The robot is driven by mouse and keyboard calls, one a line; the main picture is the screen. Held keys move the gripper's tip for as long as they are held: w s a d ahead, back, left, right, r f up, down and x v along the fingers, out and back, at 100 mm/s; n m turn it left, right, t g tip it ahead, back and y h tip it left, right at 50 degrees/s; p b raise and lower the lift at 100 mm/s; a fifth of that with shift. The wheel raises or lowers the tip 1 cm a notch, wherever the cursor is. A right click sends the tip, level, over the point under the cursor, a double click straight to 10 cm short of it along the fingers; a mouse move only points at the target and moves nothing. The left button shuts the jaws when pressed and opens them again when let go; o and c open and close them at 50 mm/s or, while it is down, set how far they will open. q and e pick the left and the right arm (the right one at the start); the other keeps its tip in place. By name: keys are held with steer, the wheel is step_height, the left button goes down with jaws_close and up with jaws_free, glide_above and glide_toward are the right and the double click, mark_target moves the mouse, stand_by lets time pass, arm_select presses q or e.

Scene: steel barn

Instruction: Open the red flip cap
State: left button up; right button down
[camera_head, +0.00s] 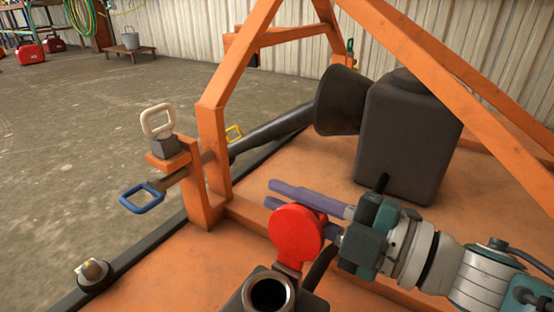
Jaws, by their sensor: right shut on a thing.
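The red flip cap (296,236) is a round disc standing raised above a dark socket (268,292) with an open round hole, at the bottom middle of the head view. My right gripper (272,195) comes in from the right, with purple fingers at the cap. One finger passes behind the cap's upper part and the other is partly hidden by the cap, so their contact is hard to see. The hole of the socket is uncovered. My left gripper is not in the picture.
An orange frame (211,160) rises around the orange deck. A dark box (405,140) with a cone stands behind my right gripper. A blue-handled pin (142,196) and a white handle (157,121) are at the left. Open concrete floor lies further left.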

steer(key=shift+r, duration=0.1)
steer(key=c, duration=0.9)
jaws_free()
steer(key=p, duration=0.3)
glide_toward(326, 216)
steer(key=x, duration=0.5)
steer(key=shift+w+d+f, duration=0.2)
steer(key=shift+w+f, duration=0.15)
